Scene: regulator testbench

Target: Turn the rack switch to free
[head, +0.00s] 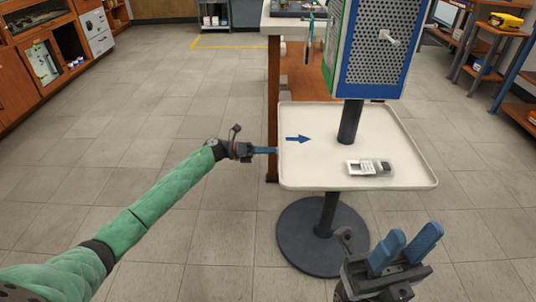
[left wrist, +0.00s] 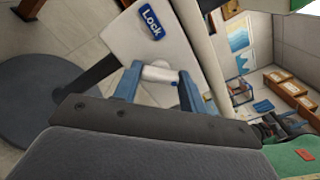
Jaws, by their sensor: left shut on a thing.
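The rack switch (left wrist: 158,73) is a small white bar between my left fingers in the left wrist view. A blue plate reading "Lock" (left wrist: 151,21) is on the pale panel (left wrist: 126,38) beyond it. A blue dot is on the panel near the right finger. My left gripper (head: 272,150) is at the left edge of the white tray table (head: 290,178) in the head view, where the switch is hidden. In the left wrist view the left gripper (left wrist: 158,78) is shut on the switch. My right gripper (head: 408,244) is open and empty, in front of the table.
A blue perforated box (head: 375,45) with a white handle stands on a dark post above the tray. A round dark base (head: 300,250) stands below. The floor to the left is clear.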

